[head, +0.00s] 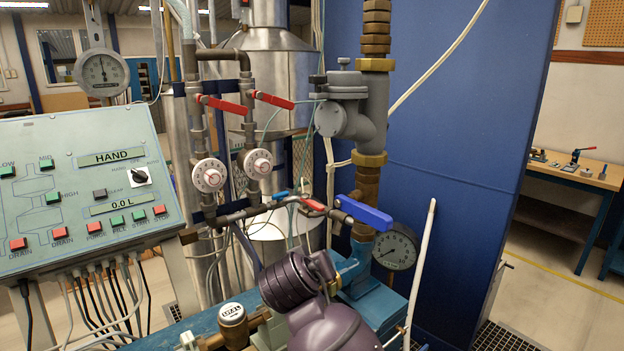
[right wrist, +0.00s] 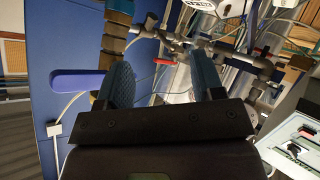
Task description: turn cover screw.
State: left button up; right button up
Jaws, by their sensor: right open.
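My right gripper (right wrist: 163,84) is open, with its two dark blue pads apart and nothing held between them in the right wrist view. Pipes and a red lever (right wrist: 164,62) show behind and between the pads; the depth between them is hard to judge. In the head view a grey valve body (head: 350,100) with a round side cover (head: 329,119) stands on the brass pipe, right of centre. I cannot make out a cover screw for certain in either view. My left gripper is not in view, and I cannot pick out the right gripper's fingertips in the head view.
A blue lever (head: 366,213) and a pressure gauge (head: 397,249) stand below the valve. Red levers (head: 225,105) and white dials (head: 209,175) are left of it. A control console (head: 85,190) fills the left. A brass-collared meter (head: 232,314) is low in front. A blue panel (head: 460,130) stands behind.

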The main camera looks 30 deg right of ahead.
jog(key=w+a+r+m+h, duration=0.1)
jog(key=w+r+m+h, duration=0.15)
jog(key=r, duration=0.75)
jog(key=w+a+r+m+h, duration=0.15)
jog(key=w+r, duration=0.25)
jog(key=r, duration=0.5)
jog(key=m+g+h, duration=0.2)
jog(key=m+h, duration=0.2)
jog(key=m, duration=0.2)
send_near(313, 76)
jog(key=p+x, duration=0.3)
jog(key=x, duration=0.7)
jog(key=shift+a, duration=0.1)
jog(key=c, duration=0.9)
